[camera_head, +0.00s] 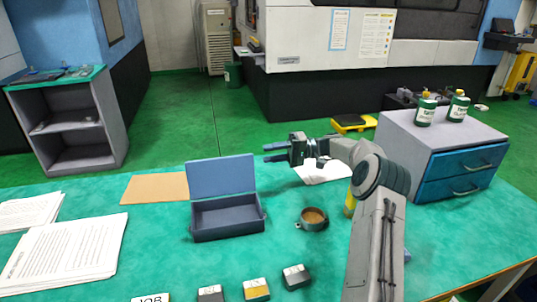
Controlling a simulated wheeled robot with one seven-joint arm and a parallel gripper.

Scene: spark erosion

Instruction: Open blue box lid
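The blue box (228,229) sits on the green table, left of the middle of the view. Its lid (221,176) stands upright along the box's back edge, and the dark inside shows. I cannot make out anything in the box. My gripper (270,153) is in the air to the upper right of the lid, with its fingers pointing left. The two fingers are apart with nothing between them. In this view the gripper appears clear of the lid and the box.
A cup of brown liquid (313,217) stands right of the box. Several small blocks (256,289) line the front. Papers (66,247) lie at left, a brown board (155,188) behind. A grey drawer unit (443,157) bearing two bottles stands at right.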

